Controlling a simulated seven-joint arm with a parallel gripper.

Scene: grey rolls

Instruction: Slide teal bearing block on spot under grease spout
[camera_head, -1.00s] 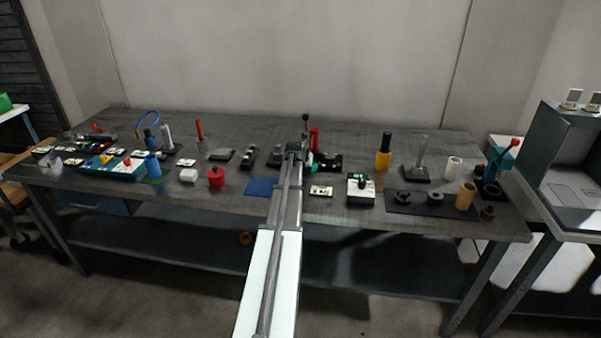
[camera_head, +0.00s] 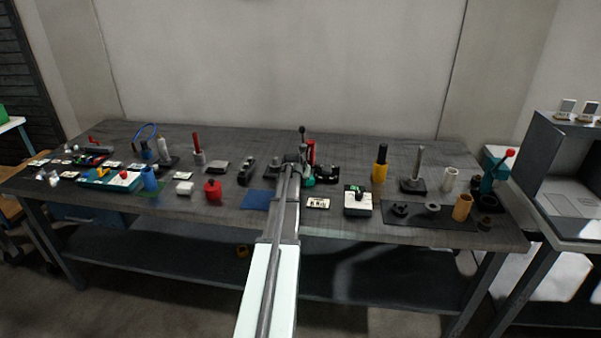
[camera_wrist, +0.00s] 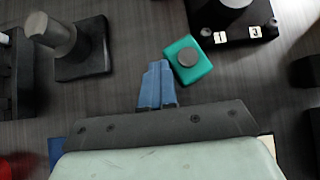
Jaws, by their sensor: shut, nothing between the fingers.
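The teal bearing block (camera_wrist: 190,66), a rounded block with a grey disc on top, lies on the bench in the wrist view. A bit of it (camera_head: 308,181) shows beside my arm in the head view. My gripper (camera_wrist: 156,83) has blue fingers, shut and empty, just left of the block; I cannot tell whether they touch it. Beyond the block is a black base (camera_wrist: 262,31) with labels 1 and 3 and a round grey part on top. It also shows in the head view (camera_head: 327,175). I cannot make out the grease spout or the spot for sure.
A grey post on a black square base (camera_wrist: 93,66) stands left of my fingers in the wrist view. In the head view, a red cylinder (camera_head: 311,150) stands behind the block.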

